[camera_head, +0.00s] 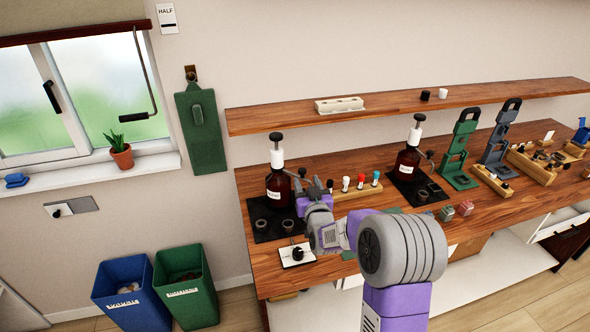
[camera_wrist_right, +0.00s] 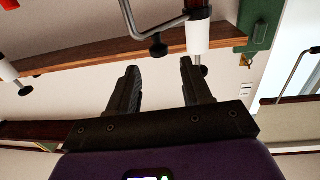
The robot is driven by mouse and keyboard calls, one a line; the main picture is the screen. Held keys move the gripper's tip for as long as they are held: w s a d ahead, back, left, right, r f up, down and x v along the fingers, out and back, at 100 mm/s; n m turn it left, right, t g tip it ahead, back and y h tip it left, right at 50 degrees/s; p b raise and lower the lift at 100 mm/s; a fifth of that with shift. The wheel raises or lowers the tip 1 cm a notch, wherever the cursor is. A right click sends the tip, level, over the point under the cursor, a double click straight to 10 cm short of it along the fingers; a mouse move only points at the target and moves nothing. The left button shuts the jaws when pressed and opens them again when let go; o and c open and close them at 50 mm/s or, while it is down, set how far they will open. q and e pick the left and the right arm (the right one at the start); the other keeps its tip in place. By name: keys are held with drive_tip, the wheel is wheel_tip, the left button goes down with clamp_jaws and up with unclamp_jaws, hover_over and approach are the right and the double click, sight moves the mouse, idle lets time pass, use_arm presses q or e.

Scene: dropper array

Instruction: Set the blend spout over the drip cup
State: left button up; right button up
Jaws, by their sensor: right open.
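Two brown pump bottles stand on black mats: a left bottle (camera_head: 279,186) and a right bottle (camera_head: 407,166). Their labels are too small to read, so I cannot tell which is the blend. Small dark cups (camera_head: 261,225) (camera_head: 288,225) sit on the left mat, and one cup (camera_head: 424,197) on the right mat. My right gripper (camera_head: 308,180) is beside the left bottle, hiding its spout. In the right wrist view my right gripper (camera_wrist_right: 160,67) is open and empty, pointing at a bent metal spout (camera_wrist_right: 150,29) with a black knob (camera_wrist_right: 157,48). My left gripper is not in view.
A wooden shelf (camera_head: 390,103) runs above the counter (camera_head: 345,268). A white card with a black object (camera_head: 298,253) lies at the counter's front left. A rack of coloured droppers (camera_head: 362,186) stands between the bottles. Green and grey stands are at the right.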

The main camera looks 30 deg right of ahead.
sight(303, 172)
drive_tip(key=shift+x, duration=3.55)
drive_tip(key=shift+c, duration=0.3)
clamp_jaws()
